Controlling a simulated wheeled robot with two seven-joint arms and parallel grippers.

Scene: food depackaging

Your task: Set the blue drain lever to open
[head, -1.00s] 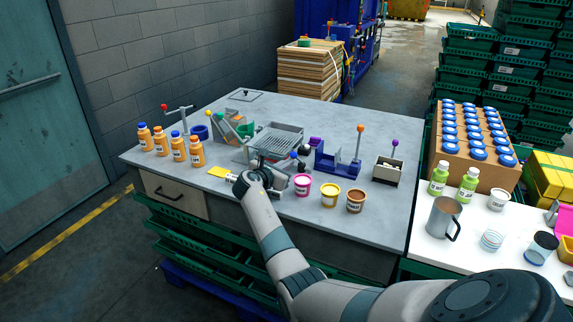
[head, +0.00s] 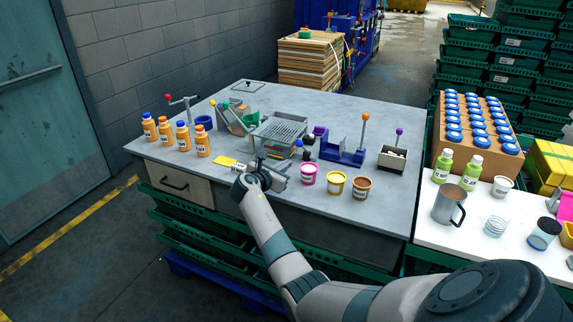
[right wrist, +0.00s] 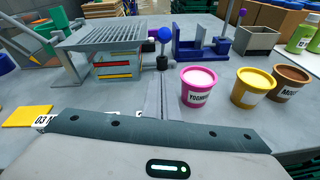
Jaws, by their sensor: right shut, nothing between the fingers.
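The blue drain lever has a round blue knob (head: 299,143) just right of the metal grate stand. In the right wrist view the knob (right wrist: 164,35) stands upright above a small dark base. My right gripper (head: 284,170) is shut and empty, low over the front of the table, on the near side of the lever. In the right wrist view its closed fingers (right wrist: 156,84) point forward toward the lever's base. I cannot tell whether they touch it. My left gripper is out of view.
The grate stand (right wrist: 108,38) is left of the lever. Pink (head: 308,174), yellow (head: 335,184) and brown (head: 361,188) tubs stand right of my gripper. A blue fixture (head: 344,155) is behind them. Orange bottles (head: 183,136) line the left. A yellow card (head: 227,162) lies near my wrist.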

